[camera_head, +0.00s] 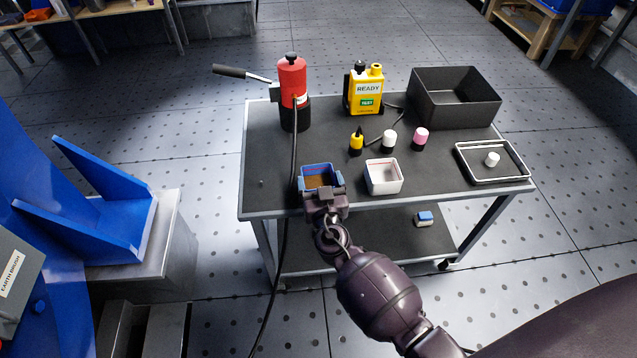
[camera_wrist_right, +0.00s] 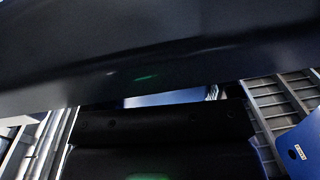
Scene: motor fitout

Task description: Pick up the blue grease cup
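The blue grease cup (camera_head: 316,171) is a square blue container with brown contents, at the front edge of the cart top in the head view. My right gripper (camera_head: 321,187) is at the cup, with one finger along its left side and one along its right side. The fingers look close against the cup, but I cannot tell whether they are pressing on it. The gripper hides the cup's front and base. The right wrist view shows mostly dark, blurred surfaces close to the camera, and the cup cannot be made out there. My left gripper is not in view.
A white square cup (camera_head: 383,177) stands just right of the blue cup. A red pump (camera_head: 292,80) with a hanging black hose is behind it. Small bottles (camera_head: 388,140), a yellow READY unit (camera_head: 367,90), a black bin (camera_head: 455,98) and a tray (camera_head: 478,178) share the cart top.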

